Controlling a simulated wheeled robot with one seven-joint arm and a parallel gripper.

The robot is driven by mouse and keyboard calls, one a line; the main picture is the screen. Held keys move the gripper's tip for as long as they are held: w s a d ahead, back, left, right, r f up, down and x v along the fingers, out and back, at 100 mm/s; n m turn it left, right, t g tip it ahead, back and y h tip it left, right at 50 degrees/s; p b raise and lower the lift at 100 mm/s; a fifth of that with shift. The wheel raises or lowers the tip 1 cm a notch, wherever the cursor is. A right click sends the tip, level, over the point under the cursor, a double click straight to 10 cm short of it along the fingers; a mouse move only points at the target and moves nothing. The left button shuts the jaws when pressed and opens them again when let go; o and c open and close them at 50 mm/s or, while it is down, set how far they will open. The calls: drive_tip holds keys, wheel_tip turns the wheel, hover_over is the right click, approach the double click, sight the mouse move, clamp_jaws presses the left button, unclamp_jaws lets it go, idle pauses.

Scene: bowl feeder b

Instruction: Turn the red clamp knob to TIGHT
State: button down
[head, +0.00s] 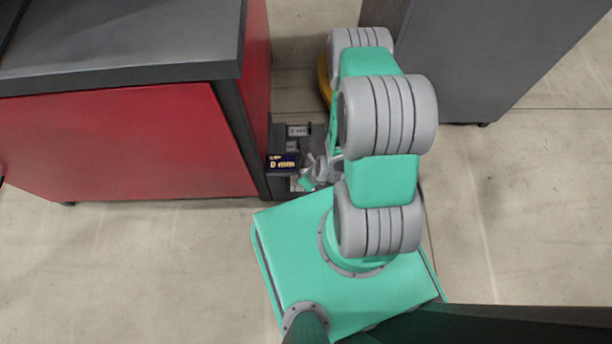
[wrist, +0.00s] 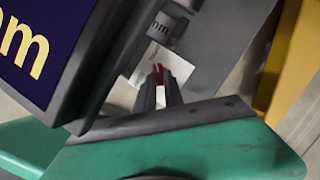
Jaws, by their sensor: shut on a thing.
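The red clamp knob (wrist: 157,70) shows as a small red piece between the fingertips in the wrist view. My gripper (wrist: 160,80) is shut on it, with one dark finger on each side. The fingers hide much of the knob, and I cannot read which way it is turned. A pale label plate (wrist: 134,74) lies behind the fingers, its print too small to read. In the head view my gripper (head: 308,180) is small beside the dark feeder unit (head: 313,136); the knob cannot be made out there.
A dark blue display (head: 283,162) with yellow characters ending in "mm" sits close by; it fills the upper left of the wrist view (wrist: 35,45). A red cabinet (head: 120,145) stands left, a grey cabinet (head: 480,50) at upper right. A yellow part (wrist: 300,50) stands right. Floor (head: 520,210) is clear.

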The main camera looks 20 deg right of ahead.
drive_tip(key=shift+s, duration=0.1)
idle(0.3)
drive_tip(key=c, duration=1.4)
unclamp_jaws()
drive_tip(key=shift+c, duration=0.2)
drive_tip(key=p+v, duration=0.3)
drive_tip(key=v, duration=0.4)
drive_tip(key=shift+r+p, duration=0.35)
drive_tip(key=shift+r, duration=0.05)
